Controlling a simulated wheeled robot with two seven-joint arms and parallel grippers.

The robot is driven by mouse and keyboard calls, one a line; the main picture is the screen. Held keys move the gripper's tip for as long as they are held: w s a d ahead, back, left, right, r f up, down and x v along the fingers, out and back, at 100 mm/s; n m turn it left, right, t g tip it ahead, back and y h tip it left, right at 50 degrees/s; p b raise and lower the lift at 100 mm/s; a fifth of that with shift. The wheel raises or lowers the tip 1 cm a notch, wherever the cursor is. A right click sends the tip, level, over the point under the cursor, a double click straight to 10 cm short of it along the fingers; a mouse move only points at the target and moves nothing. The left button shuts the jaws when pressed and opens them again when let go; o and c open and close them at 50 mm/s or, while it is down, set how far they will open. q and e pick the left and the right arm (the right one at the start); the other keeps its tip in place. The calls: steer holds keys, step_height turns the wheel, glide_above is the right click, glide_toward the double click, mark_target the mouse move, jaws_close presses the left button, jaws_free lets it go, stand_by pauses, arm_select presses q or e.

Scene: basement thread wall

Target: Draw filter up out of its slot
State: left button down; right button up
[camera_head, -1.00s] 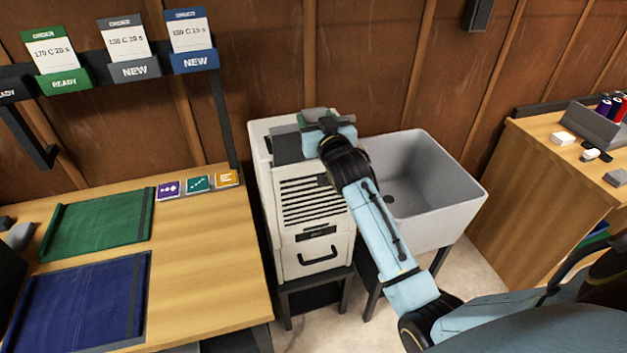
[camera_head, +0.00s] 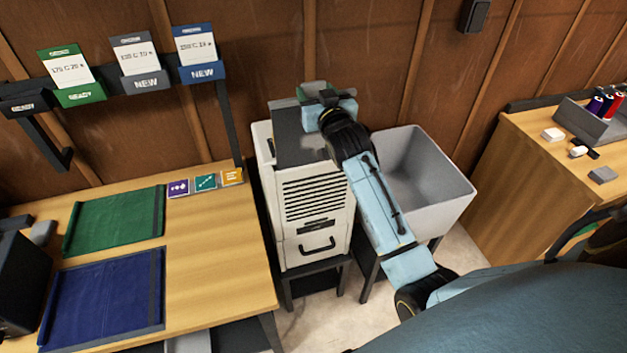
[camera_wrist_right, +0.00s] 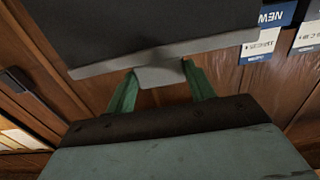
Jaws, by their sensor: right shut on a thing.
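The filter (camera_head: 296,140) is a flat dark grey panel standing up above the top of the cream machine (camera_head: 318,205). Its lower part meets the machine's top, and I cannot tell whether its bottom edge is still inside the slot. My right gripper (camera_head: 322,98) is at the panel's upper end. In the right wrist view, the green fingers of my right gripper (camera_wrist_right: 162,82) are shut on a light grey tab at the edge of the dark filter (camera_wrist_right: 140,30). The slot opening is mostly hidden. My left gripper is not in view.
A grey sink (camera_head: 425,185) stands right of the machine, beneath my right arm. A wooden table (camera_head: 215,255) with green and blue cloths is at left. A rail with order cards (camera_head: 140,88) hangs above it. The wooden wall is close behind.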

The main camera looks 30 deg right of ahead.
step_height(320, 180, up, 6)
steer(key=p, duration=0.5)
steer(key=shift+r, duration=0.25)
steer(key=shift+f, duration=0.1)
steer(key=v, duration=1.2)
